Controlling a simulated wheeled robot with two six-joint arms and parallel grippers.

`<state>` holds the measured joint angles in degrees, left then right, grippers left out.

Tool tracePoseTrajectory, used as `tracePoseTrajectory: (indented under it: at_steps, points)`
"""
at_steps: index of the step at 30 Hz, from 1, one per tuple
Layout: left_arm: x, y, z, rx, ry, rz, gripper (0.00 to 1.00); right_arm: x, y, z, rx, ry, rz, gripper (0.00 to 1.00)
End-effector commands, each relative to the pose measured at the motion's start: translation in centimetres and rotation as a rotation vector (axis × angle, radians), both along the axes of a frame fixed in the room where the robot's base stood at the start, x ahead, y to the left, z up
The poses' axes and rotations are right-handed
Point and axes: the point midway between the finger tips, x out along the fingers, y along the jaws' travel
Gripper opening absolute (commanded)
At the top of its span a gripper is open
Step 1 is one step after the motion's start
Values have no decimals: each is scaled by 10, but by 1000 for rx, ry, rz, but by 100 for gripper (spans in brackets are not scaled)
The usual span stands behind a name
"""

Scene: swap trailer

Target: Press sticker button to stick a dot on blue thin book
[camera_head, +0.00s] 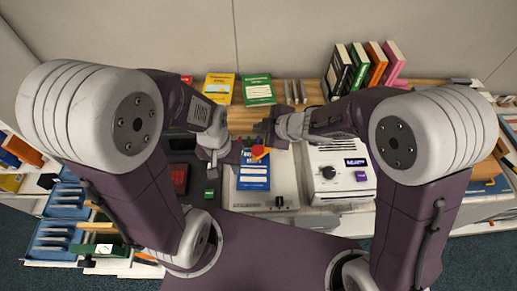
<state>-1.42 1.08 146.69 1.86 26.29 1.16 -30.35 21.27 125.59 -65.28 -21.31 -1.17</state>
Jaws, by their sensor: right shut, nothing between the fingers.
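The blue thin book (253,180) lies flat, cover up, on a pale grey plate of a device (284,172) in the middle of the worktop. A small orange-red piece (260,151) shows at the book's upper edge; I cannot tell what it is. My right gripper (262,132) is shut and empty, just above the book's top end. My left gripper (236,155) is at the book's upper left; whether it is open or touches the book is unclear. A small black knob (279,201) sits at the plate's front edge. I cannot tell which part is the sticker button.
A dark unit with a red pad (180,178) and a green block (210,193) is to the left. Yellow (219,87) and green (257,89) books lie behind; several upright books (376,65) stand back right.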

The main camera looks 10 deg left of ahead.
Motion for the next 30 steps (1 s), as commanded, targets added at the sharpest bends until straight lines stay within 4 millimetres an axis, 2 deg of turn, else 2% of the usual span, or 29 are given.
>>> tracePoseTrajectory:
  at_steps: [11,17,25,30]
  points:
    - [0,0,-7,0,0,0,36,0,0,-7,0,0,-2,0]
    - [0,0,-30,0,0,0,36,1,-1,-29,0,-1,-2,0]
    - [0,0,-72,0,0,0,36,1,-1,-68,0,-1,-2,0]
    - [0,0,-87,0,0,0,36,0,-1,-86,1,0,-3,0]
